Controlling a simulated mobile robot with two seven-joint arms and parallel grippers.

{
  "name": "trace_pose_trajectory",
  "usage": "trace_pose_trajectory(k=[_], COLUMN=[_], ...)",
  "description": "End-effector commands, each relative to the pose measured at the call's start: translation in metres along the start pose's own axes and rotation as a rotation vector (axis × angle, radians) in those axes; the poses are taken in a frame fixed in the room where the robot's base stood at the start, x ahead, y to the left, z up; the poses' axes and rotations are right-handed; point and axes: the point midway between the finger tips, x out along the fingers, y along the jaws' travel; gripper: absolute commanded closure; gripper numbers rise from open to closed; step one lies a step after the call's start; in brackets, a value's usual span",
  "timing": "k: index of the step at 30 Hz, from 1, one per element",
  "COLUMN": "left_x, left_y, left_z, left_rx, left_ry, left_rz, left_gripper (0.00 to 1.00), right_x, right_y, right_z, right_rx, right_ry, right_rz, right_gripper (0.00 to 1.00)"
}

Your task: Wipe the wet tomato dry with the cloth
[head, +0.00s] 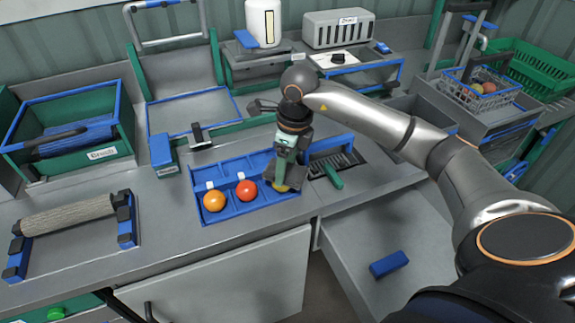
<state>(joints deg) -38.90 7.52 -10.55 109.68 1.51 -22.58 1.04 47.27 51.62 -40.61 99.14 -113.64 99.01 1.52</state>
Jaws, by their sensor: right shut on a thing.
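A blue divided tray (231,216) sits on the grey worktop. An orange tomato (214,201) lies in its left compartment and a red tomato (247,190) in the middle one. A yellow tomato (280,188) shows in part at the right end. My right gripper (285,171) points down over that end, shut on a grey piece that looks like the cloth (297,178). The cloth hangs over the yellow tomato and hides much of it; I cannot tell how firmly they touch. I cannot make out wetness on any tomato. My left gripper is not in view.
A green brush (333,177) lies right of the tray on a dark grate. A roller on blue stands (68,215) is at the left. A blue block (389,263) lies on the lower right surface. The worktop front left of the tray is clear.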

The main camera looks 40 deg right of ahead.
Motion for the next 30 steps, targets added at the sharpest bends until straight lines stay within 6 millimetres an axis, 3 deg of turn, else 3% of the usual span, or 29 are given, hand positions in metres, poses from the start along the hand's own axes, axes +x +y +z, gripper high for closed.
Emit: trace_pose_trajectory(k=[21, 30], left_x=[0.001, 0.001], left_y=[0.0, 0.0], left_z=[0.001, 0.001], left_rx=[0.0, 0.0], left_ry=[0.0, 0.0], left_rz=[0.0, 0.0], left_gripper=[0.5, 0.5], right_x=[0.007, 0.009], right_y=[0.001, 0.001], right_z=[0.035, 0.038], right_rx=[-0.001, -0.001], right_ry=[0.006, 0.009], right_rz=[0.003, 0.002], right_gripper=[0.73, 0.73])
